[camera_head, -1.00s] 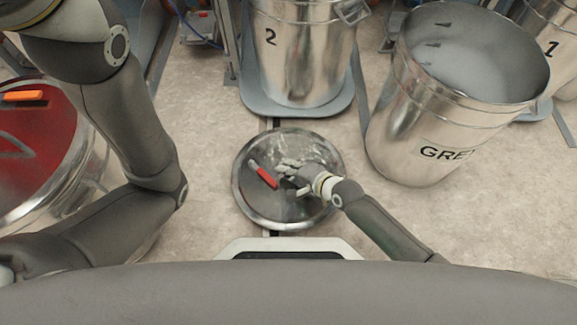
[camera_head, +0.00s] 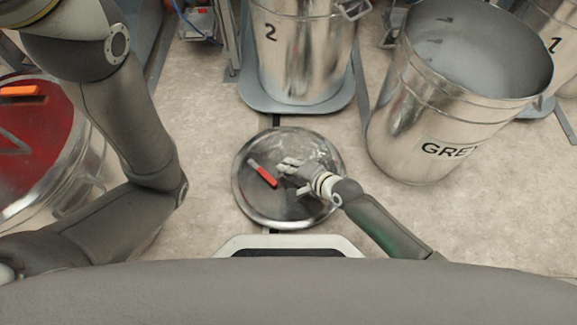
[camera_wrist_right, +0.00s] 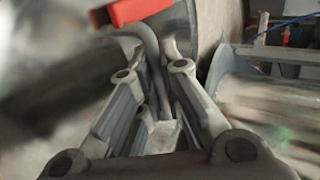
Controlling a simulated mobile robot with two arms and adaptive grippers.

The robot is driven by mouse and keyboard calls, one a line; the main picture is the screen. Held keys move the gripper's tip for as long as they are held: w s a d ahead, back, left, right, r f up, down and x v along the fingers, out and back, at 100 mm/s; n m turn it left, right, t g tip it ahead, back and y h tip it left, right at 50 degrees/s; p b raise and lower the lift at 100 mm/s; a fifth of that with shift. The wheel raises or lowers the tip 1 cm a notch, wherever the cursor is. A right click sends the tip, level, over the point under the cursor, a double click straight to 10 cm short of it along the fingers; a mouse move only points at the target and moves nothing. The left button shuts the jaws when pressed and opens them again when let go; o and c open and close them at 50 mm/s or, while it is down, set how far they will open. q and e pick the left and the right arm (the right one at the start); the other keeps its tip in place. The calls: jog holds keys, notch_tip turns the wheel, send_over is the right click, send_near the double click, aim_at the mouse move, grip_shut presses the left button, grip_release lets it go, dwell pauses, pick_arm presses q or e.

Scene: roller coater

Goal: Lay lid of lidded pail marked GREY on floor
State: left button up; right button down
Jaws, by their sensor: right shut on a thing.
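The lid (camera_head: 285,207) is a round shiny metal disc with a red-gripped handle (camera_head: 263,174). In the head view it is at the middle, in front of my base, looking roughly level. My right gripper (camera_head: 292,172) is over the lid and shut on its handle. In the right wrist view the gripper (camera_wrist_right: 152,75) closes around the grey bar of the handle, beside its red grip (camera_wrist_right: 130,12). I cannot tell whether the lid touches the floor. The pail marked GREY (camera_head: 400,125) stands open at the right, apart from the lid. My left gripper is out of view.
A metal pail marked 2 (camera_head: 300,60) stands on a grey base behind the lid. Another pail marked 1 (camera_head: 550,45) is at the far right. A red-topped drum (camera_head: 45,125) is at the left. Bare floor (camera_head: 210,135) surrounds the lid.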

jog(key=shift+f+b, duration=0.4)
jog(key=shift+f, duration=0.05)
jog(key=c, duration=1.5)
grip_release()
jog(key=shift+s+d+f, duration=0.1)
jog(key=shift+f, duration=0.05)
jog(key=v, duration=1.2)
